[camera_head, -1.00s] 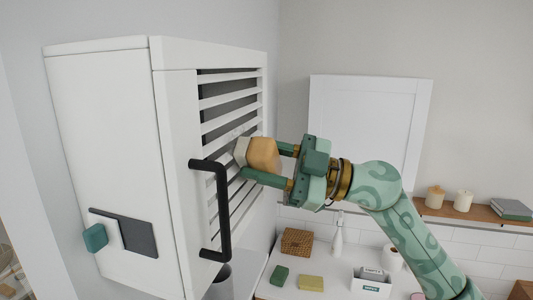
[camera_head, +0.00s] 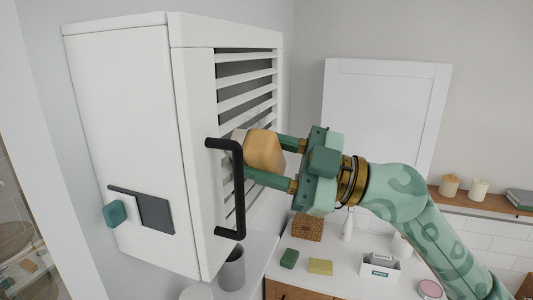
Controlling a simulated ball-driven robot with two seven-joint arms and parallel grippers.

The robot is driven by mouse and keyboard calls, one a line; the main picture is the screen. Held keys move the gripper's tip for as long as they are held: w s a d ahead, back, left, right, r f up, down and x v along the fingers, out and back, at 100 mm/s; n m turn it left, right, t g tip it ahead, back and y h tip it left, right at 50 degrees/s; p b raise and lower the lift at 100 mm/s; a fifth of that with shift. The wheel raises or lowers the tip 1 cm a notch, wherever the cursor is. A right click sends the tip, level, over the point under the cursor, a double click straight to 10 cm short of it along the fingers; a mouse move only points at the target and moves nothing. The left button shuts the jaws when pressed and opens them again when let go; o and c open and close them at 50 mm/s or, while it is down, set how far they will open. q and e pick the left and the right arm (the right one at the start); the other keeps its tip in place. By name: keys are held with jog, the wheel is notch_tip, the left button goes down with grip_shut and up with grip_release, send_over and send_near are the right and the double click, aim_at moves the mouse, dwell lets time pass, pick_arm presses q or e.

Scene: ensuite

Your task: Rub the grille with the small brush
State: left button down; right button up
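The grille (camera_head: 247,82) is a set of white slats on the front of a white wall cabinet (camera_head: 125,130). The small brush (camera_head: 265,150) has a tan wooden body and pale bristles facing the grille. My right gripper (camera_head: 279,160) comes in from the right and is shut on the brush, one finger above and one below. The bristles are at the lower slats, just beside the black handle (camera_head: 240,190), which partly hides them. I cannot tell whether the bristles press on the slats. My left gripper is not in view.
The black handle stands out from the cabinet front close to the brush. A teal block (camera_head: 115,213) sticks out at a dark panel on the cabinet's side. Below is a white counter (camera_head: 345,262) with a wicker box (camera_head: 307,228), green and yellow blocks, and a grey cup (camera_head: 232,268).

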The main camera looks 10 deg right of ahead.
aim_at(272, 111)
jog(key=shift+w+d+r, duration=0.1)
jog(key=shift+w+r, duration=0.05)
jog(key=shift+r, duration=0.85)
jog(key=shift+w+d+b, duration=0.35)
jog(key=shift+w+d, duration=0.3)
jog(key=shift+w, duration=0.3)
jog(key=shift+w+d, duration=0.5)
jog(key=shift+w, duration=0.2)
jog(key=shift+w+d, duration=0.45)
jog(key=shift+w, duration=0.25)
jog(key=shift+w+d, duration=0.55)
jog(key=shift+w, duration=0.25)
jog(key=shift+w+d, duration=0.5)
jog(key=shift+w, duration=0.3)
jog(key=shift+w+d, duration=0.55)
jog(key=shift+w, duration=0.25)
jog(key=shift+w+d+r, duration=0.1)
jog(key=shift+w+d, duration=0.4)
jog(key=shift+w, duration=0.3)
jog(key=shift+w+d, duration=0.55)
jog(key=shift+w, duration=0.2)
